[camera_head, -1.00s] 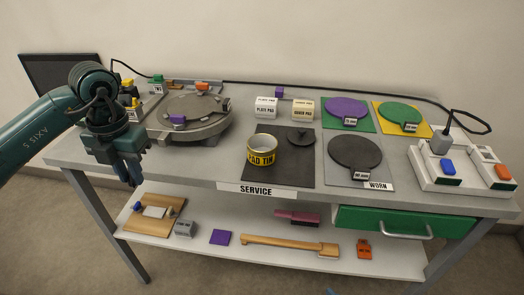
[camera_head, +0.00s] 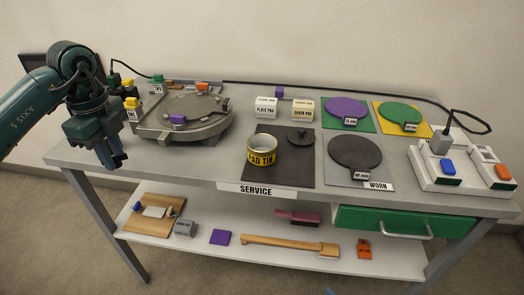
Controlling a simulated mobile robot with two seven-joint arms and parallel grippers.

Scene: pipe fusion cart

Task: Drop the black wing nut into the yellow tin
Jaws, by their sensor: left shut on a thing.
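The yellow tin (camera_head: 262,153), labelled PAD TIN, stands upright and open on a dark mat (camera_head: 285,174) at the bench's middle. Its dark round lid (camera_head: 300,138) with a knob lies just right of it. My left gripper (camera_head: 119,161) points down over the bench's left front edge, well left of the tin. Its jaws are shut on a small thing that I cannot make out. I cannot pick out the black wing nut anywhere on the bench.
A round grey plate machine (camera_head: 190,128) sits between my left gripper and the tin. A lower shelf (camera_head: 190,257) holds tools.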

